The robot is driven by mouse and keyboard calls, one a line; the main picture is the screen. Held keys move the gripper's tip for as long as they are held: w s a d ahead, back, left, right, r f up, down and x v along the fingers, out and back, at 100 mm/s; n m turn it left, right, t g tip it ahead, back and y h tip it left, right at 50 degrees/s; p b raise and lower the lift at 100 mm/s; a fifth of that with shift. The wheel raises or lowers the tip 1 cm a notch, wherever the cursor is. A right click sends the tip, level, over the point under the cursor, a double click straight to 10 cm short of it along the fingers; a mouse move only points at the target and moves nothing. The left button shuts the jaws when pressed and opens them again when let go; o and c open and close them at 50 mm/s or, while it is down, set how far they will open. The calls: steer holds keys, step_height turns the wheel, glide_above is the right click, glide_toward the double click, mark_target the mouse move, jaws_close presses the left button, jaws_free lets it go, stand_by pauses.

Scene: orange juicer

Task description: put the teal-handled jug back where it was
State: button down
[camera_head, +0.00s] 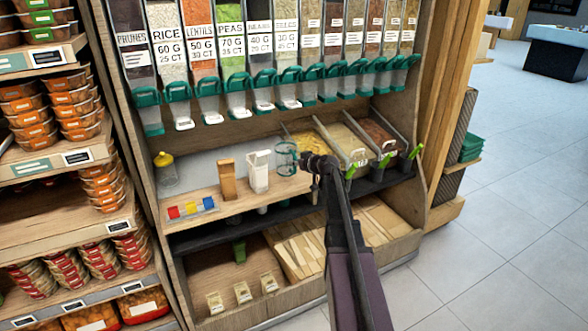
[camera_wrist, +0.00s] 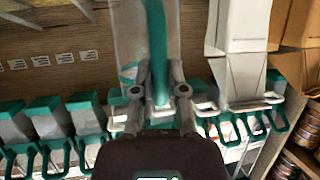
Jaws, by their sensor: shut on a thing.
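The clear jug with teal bands and a teal handle (camera_head: 284,160) is at the right end of the light wooden shelf. My gripper (camera_head: 312,166) is to the right of it, its jaws closed on the handle. In the wrist view the teal handle (camera_wrist: 156,45) runs between the two fingers of my gripper (camera_wrist: 158,98), with the clear jug wall (camera_wrist: 129,40) beside it. Whether the jug's base touches the shelf cannot be told.
A white box-like holder (camera_head: 258,172) and a brown one (camera_head: 228,180) stand left of the jug on the wooden shelf (camera_head: 275,194). Dispensers with teal spouts (camera_head: 238,82) hang above. Open bins with green-handled scoops (camera_head: 357,150) lie to the right.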

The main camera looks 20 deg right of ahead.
mark_target(291, 166)
steer(key=shift+w+d, duration=0.15)
steer(key=shift+w, duration=0.4)
steer(key=shift+w+d+f, duration=0.1)
steer(key=shift+w, duration=0.45)
step_height(291, 166, down, 4)
steer(key=b, duration=0.3)
steer(key=shift+w+r+b, duration=0.1)
steer(key=shift+r+b, duration=0.1)
steer(key=shift+b, duration=0.2)
steer(key=shift+f, duration=0.1)
steer(key=c, duration=0.7)
jaws_free()
